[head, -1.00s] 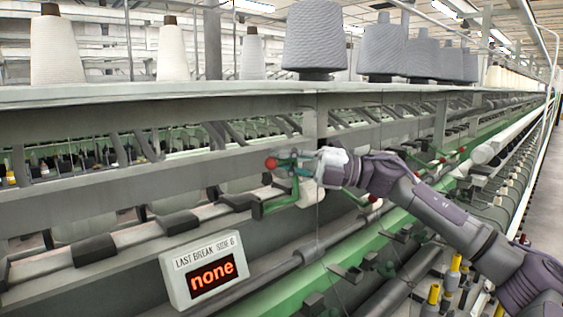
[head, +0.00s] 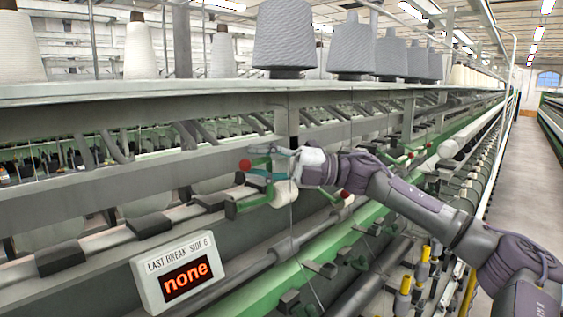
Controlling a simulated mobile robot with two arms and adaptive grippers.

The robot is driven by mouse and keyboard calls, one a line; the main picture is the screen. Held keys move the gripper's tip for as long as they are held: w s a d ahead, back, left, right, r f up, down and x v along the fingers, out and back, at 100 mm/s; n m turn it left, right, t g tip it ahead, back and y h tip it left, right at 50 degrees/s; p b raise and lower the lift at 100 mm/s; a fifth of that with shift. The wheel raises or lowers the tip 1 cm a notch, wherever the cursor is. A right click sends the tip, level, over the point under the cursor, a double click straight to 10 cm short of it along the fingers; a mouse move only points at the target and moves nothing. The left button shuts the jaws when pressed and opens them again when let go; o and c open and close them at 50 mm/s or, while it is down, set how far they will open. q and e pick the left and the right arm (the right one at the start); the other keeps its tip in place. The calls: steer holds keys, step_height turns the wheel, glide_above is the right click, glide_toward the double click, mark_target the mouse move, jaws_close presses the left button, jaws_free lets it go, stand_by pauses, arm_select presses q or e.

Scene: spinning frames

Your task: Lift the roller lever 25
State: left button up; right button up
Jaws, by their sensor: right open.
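A green roller lever with a red ball knob (head: 245,165) and a green arm (head: 250,203) stands out from the spinning frame near the middle of the head view. A pale roller (head: 284,193) sits beside it. My right gripper (head: 264,165) is open, its teal fingers at the lever just right of the red knob. Whether the fingers touch the lever is unclear. The fingers and hand hide part of the lever. Which number this lever has cannot be read. My left gripper is not in view.
A sign reading "LAST BREAK SIDE 6" and "none" (head: 180,272) is at the lower left. Large yarn cones (head: 284,40) stand on the shelf above. More green levers with red knobs (head: 409,155) line the frame to the right. A clear aisle (head: 520,180) runs at far right.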

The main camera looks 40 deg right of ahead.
steer(key=shift+s+d, duration=0.25)
steer(key=shift+d, duration=0.2)
steer(key=v, duration=0.5)
steer(key=shift+s+r, duration=0.1)
steer(key=shift+r, duration=0.15)
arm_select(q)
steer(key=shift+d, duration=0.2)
arm_select(e)
steer(key=shift+s+d, duration=0.1)
steer(key=shift+d, duration=0.2)
steer(key=shift+a, duration=0.15)
